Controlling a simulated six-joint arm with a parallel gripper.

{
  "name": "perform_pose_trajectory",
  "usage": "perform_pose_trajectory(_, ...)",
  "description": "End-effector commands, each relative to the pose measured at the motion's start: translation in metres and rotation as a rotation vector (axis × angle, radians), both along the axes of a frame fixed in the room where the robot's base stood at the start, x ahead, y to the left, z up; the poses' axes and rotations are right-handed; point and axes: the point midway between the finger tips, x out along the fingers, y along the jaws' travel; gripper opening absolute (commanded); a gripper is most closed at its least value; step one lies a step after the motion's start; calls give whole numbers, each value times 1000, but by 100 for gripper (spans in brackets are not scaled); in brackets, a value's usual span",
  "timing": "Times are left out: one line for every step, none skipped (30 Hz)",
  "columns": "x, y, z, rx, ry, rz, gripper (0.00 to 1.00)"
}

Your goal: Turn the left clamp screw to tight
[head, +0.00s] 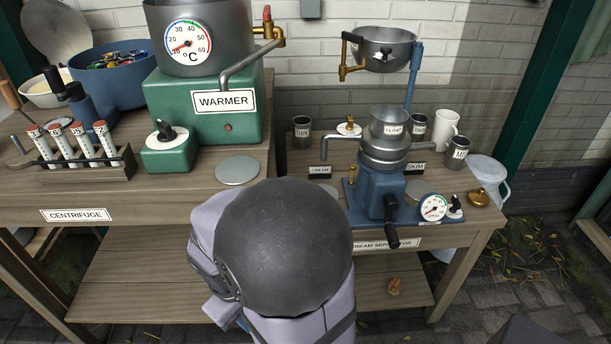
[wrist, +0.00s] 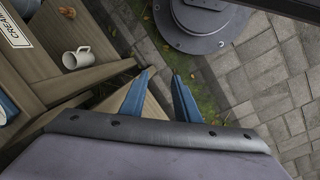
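No part that I can pick out for certain as the left clamp screw shows in either view. In the head view, the blue cream separator (head: 382,190) stands on the right-hand table, with a dark crank handle at its front. My arm hides part of the tables in the head view.
The green warmer (head: 197,108), test-tube rack (head: 85,167) and blue bowl (head: 112,83) crowd the left table. Paving (wrist: 270,75) is open at right.

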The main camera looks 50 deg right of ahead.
Motion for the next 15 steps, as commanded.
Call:
perform_pose_trajectory(-2, -7, 29, -12, 13, 1, 29)
perform_pose_trajectory(-2, -11, 37, -19, 19, 4, 29)
perform_pose_trajectory(-3, -16, 47, -29, 28, 9, 29)
perform_pose_trajectory(-4, -20, 55, -36, 34, 11, 29)
perform_pose_trajectory(-5, -24, 63, -43, 40, 13, 29)
perform_pose_trajectory(-5, -30, 73, -53, 49, 18, 29)
perform_pose_trajectory(-6, -33, 81, -60, 56, 22, 29)
perform_pose_trajectory(-7, -37, 88, -66, 62, 25, 29)
perform_pose_trajectory(-8, -43, 98, -75, 70, 28, 29)
perform_pose_trajectory(-9, -46, 106, -82, 78, 32, 29)
perform_pose_trajectory(-10, -50, 113, -88, 84, 35, 29)
perform_pose_trajectory(-11, -55, 123, -95, 92, 38, 29)
perform_pose_trajectory(-12, -59, 130, -101, 99, 42, 29)
perform_pose_trajectory(-13, -62, 138, -108, 105, 46, 29)
perform_pose_trajectory(-14, -67, 147, -115, 114, 49, 29)
